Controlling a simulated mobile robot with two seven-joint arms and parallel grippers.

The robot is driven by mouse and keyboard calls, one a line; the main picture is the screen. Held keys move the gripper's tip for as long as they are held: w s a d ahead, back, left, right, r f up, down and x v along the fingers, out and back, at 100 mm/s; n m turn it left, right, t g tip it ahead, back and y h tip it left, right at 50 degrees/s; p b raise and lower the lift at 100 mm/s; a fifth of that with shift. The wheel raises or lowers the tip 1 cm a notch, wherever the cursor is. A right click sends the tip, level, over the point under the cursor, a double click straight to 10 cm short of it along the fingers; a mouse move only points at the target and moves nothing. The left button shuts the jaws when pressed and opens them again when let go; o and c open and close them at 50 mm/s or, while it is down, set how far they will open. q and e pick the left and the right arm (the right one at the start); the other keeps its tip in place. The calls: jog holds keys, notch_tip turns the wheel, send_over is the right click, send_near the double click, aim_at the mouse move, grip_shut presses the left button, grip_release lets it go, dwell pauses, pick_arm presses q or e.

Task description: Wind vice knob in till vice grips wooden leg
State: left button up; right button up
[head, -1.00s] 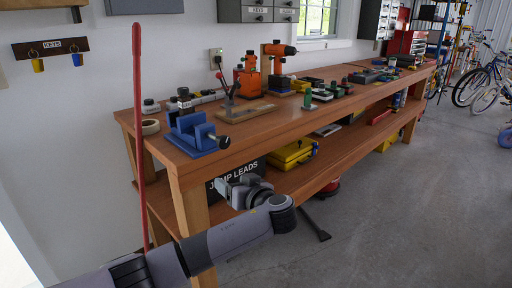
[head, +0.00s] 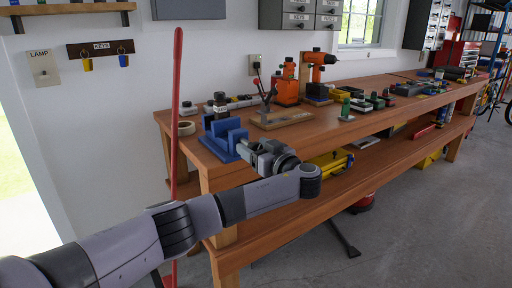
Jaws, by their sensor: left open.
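The blue vice (head: 221,136) sits on the near left corner of the wooden workbench. My left gripper (head: 250,149) is at the vice's right side, by the bench's front edge, with its fingers pointing left toward the vice. It is open. The vice knob is hidden behind the gripper, so I cannot tell whether the fingers are around it or touch it. I cannot make out a separate wooden leg in the vice jaws. My right gripper is out of view.
The workbench (head: 390,119) runs away to the right. A red pole (head: 175,110) stands upright at its left end.

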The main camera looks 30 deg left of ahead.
pick_arm(q)
jog(key=c, duration=1)
jog(key=shift+o, duration=0.2)
jog(key=shift+m, duration=0.4)
